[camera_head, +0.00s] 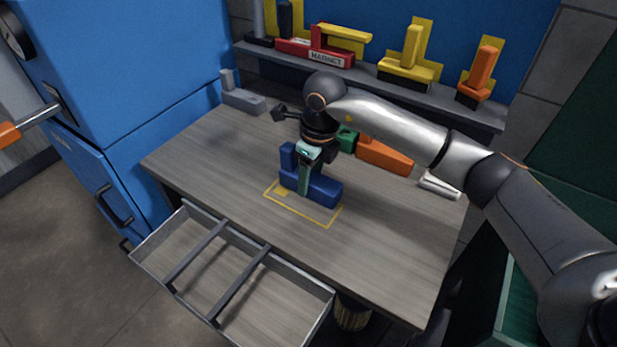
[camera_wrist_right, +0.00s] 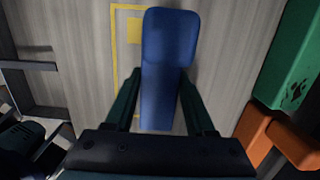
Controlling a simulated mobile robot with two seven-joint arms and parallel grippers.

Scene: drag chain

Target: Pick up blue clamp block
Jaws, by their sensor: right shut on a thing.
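The blue clamp block (camera_head: 322,189) is on the wooden table, at the yellow outlined rectangle (camera_head: 328,224). It has a long low body and an upright part at its left end. My right gripper (camera_head: 304,184) comes down from above and is shut on the block. In the right wrist view the block (camera_wrist_right: 168,60) lies between the two fingers (camera_wrist_right: 160,110). I cannot tell whether the block is touching the table or slightly above it. My left gripper is not in view.
An open divided drawer (camera_head: 217,268) juts out at the front left. A green and orange tool (camera_head: 385,155) lies right of the gripper. A grey block (camera_head: 240,97) stands at the back left. A shelf (camera_head: 440,104) holds yellow, red and orange blocks behind the table.

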